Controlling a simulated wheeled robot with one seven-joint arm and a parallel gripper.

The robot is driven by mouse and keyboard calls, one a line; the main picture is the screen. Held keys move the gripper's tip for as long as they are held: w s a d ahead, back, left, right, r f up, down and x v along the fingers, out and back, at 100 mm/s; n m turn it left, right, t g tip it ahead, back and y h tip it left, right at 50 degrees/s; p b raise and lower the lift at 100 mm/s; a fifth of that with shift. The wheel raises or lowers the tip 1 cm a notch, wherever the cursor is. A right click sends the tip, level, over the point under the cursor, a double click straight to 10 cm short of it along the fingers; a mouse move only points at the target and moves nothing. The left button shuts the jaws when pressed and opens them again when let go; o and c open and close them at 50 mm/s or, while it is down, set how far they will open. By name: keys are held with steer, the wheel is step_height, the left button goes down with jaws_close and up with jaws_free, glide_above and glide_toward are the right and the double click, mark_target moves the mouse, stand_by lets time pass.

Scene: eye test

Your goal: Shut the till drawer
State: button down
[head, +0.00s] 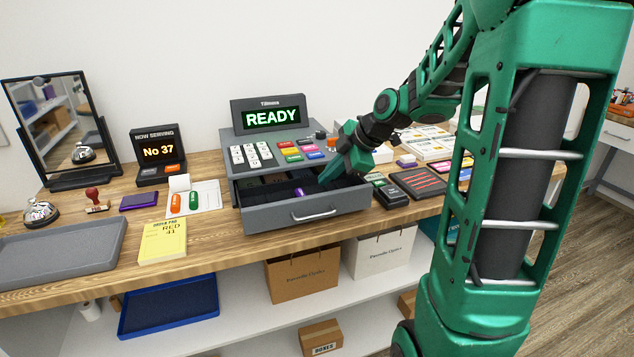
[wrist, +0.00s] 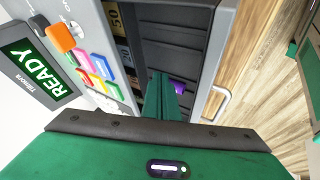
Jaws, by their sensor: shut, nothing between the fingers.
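The till (head: 229,163) is a grey register on the wooden counter, with coloured keys and a display reading READY. Its drawer (head: 270,219) stands pulled out toward me, with a pale bar handle (head: 314,216) on its front. The drawer front (wrist: 219,50) and handle (wrist: 217,104) also show in the wrist view. My gripper (head: 324,179) is shut and empty, its green fingers reaching over the open drawer behind the front panel. In the wrist view the fingertips (wrist: 160,78) point down at the drawer's inside; contact with it is unclear. A small purple thing (head: 299,192) lies in the drawer.
Left of the till are a notepad (head: 162,241), a grey tray (head: 62,254), a bell (head: 40,213) and a "Now Serving" sign (head: 157,153). A card terminal (head: 390,196) and a dark tray (head: 417,183) stand close on the right. Bags (head: 303,272) sit on the shelf below.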

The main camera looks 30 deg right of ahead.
steer(key=v, duration=0.5)
steer(key=shift+s+r, duration=0.1)
steer(key=shift+r, duration=0.1)
steer(key=c, duration=2.3)
jaws_free()
steer(key=shift+s+r, duration=0.1)
steer(key=shift+r, duration=0.05)
steer(key=shift+o, duration=0.7)
steer(key=s+a+g, duration=0.1)
steer(key=a+n+h, duration=0.1)
steer(key=s+a+r+g, duration=0.1)
steer(key=a, duration=0.1)
steer(key=shift+s+r+g+h, duration=0.1)
steer(key=shift+s+g+h, duration=0.2)
steer(key=shift+s+h, duration=0.1)
step_height(320, 180, up, 3)
steer(key=g+h, duration=0.2)
glide_above(325, 214)
steer(key=s, duration=0.2)
steer(key=shift+n, duration=0.3)
steer(key=f, duration=0.3)
steer(key=w+f, duration=0.1)
steer(key=f, duration=0.3)
steer(key=w+f, duration=0.1)
steer(key=f, duration=0.2)
steer(key=shift+f, duration=0.2)
jaws_close()
